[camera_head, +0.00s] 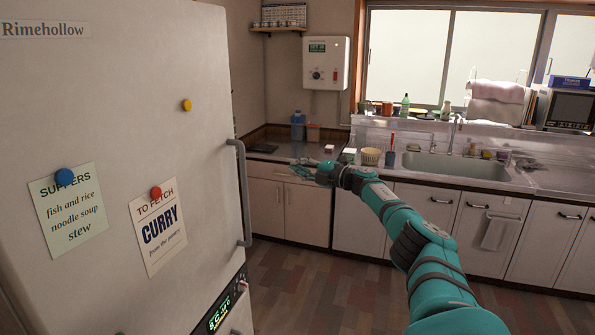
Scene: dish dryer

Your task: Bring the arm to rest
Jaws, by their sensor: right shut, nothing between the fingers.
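My right arm (390,214) is teal with dark joints. It reaches from the lower right up toward the middle of the view. My right gripper (305,170) is shut and empty at the arm's far end. In the picture it overlaps the counter's front edge and the white cabinets; I cannot tell how far apart they are. My left gripper is not in view.
A large pale fridge (120,120) with notes and magnets fills the left, its grey handle (243,195) facing the room. A counter with a sink (440,165) runs along the back, above white cabinets. The tiled floor (330,290) between is clear.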

